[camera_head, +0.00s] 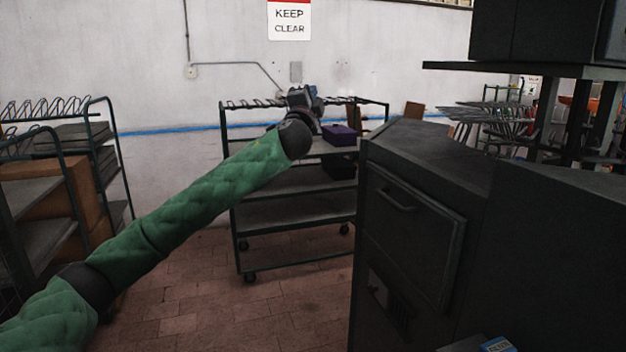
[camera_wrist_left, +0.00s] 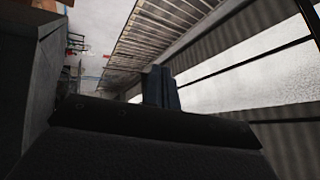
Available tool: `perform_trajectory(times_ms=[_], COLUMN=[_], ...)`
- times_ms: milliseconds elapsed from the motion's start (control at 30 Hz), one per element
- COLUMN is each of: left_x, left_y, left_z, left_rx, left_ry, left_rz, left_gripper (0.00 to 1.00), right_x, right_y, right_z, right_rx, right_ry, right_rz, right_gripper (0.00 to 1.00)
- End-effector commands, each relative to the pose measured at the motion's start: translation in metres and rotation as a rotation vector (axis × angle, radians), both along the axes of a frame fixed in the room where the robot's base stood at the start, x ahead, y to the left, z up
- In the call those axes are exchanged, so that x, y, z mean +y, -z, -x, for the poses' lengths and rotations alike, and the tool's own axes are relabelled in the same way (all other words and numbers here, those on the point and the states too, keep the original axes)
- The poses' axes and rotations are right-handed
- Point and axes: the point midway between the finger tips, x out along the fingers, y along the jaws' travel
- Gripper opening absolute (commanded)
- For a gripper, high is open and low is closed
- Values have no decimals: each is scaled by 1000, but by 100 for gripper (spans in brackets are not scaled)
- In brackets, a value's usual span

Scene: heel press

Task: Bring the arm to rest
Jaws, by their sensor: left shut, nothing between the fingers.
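My left arm (camera_head: 200,195), in a green quilted sleeve, reaches from the lower left up to the middle of the head view. My left gripper (camera_head: 308,97) is at its end, raised in front of the wheeled rack and the white wall. In the left wrist view its fingers (camera_wrist_left: 160,88) are together with nothing between them. That view looks up past the gripper toward the ceiling and bright windows. My right gripper is not in view.
A dark machine cabinet (camera_head: 410,220) fills the right, close to my left gripper. A wheeled rack (camera_head: 290,213) with a purple box (camera_head: 339,134) stands behind the gripper. Another rack (camera_head: 115,170) with brown boxes is at left. Brick floor (camera_head: 190,285) between them is clear.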

Motion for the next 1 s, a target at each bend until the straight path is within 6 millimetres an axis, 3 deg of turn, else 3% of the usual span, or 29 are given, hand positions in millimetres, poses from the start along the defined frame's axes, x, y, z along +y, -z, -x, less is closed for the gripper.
perform_trajectory(times_ms=[267, 533, 767, 1000], left_x=[32, 59, 78, 95], left_y=[99, 214, 316, 423], left_z=[-8, -3, 14, 45], left_rx=[294, 549, 741, 919], left_ry=[-35, -79, -121, -166], left_rz=[302, 507, 638, 748], left_gripper=[0, 0, 0, 0], right_x=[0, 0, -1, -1], right_y=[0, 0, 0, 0], right_z=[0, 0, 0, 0], right_rx=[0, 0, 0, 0], right_ry=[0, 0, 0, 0], right_rz=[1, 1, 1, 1], right_gripper=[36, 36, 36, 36])
